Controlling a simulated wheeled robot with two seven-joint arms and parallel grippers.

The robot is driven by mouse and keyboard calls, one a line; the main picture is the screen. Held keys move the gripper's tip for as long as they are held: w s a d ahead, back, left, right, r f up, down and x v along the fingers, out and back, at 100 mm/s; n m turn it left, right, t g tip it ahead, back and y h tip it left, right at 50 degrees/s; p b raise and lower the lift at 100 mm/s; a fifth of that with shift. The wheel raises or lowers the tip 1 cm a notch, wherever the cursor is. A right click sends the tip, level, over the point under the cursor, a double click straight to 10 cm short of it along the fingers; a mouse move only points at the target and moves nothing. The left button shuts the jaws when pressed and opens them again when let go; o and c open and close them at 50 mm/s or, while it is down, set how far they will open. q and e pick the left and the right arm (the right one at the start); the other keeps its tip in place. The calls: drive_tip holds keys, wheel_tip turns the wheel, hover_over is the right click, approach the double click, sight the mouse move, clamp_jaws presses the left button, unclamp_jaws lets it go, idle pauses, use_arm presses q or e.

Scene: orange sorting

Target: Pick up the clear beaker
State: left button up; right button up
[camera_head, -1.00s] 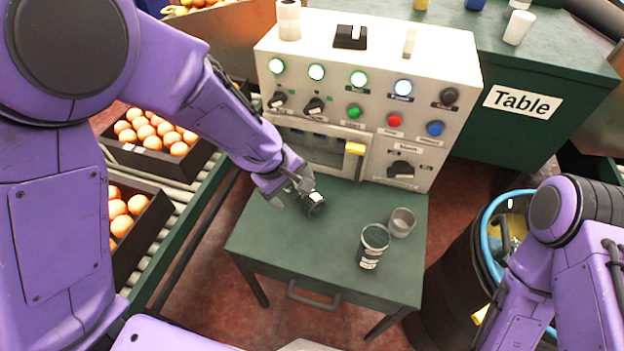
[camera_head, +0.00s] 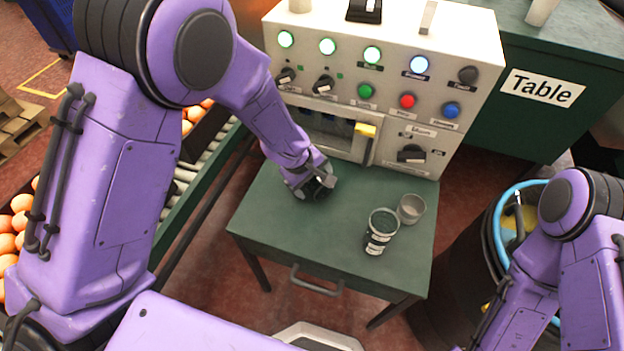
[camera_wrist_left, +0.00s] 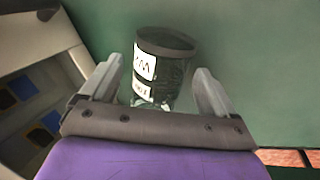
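A small, empty-looking clear beaker (camera_head: 411,208) stands upright on the small green table (camera_head: 265,222), right of centre. A larger cup with a dark label (camera_head: 381,232) stands just in front of it. My left gripper (camera_head: 318,188) is low over the table's left part, well left of both. In the left wrist view, its two fingers (camera_wrist_left: 158,88) are spread, with a dark container with white labels (camera_wrist_left: 167,68) between them and visible gaps at the sides. In the head view that container is mostly hidden by the gripper. My right gripper is out of view.
A white control machine (camera_head: 390,75) with buttons and a yellow-handled door stands behind the table. A dark barrel with a blue rim (camera_head: 500,220) is at right. Crates of oranges (camera_head: 14,235) and a roller conveyor are at left. The table's front is clear.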

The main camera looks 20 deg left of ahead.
use_arm(q)
drive_tip(key=c, duration=1.1)
drive_tip(key=shift+r+p, duration=0.5)
drive_tip(key=shift+p, duration=0.05)
wheel_tip(320, 180, up, 3)
drive_tip(key=p, duration=0.3)
drive_tip(key=shift+f, duration=0.1)
drive_tip(key=s+r+p, duration=0.2)
drive_tip(key=s+r, duration=0.1)
drive_tip(key=s, duration=0.1)
drive_tip(key=s+r+p, duration=0.2)
drive_tip(key=s+r, duration=0.1)
drive_tip(key=s, duration=0.2)
drive_tip(key=s+r+p, duration=0.2)
drive_tip(key=s+r, duration=0.1)
drive_tip(key=s, duration=0.2)
drive_tip(key=shift+d+r, duration=0.15)
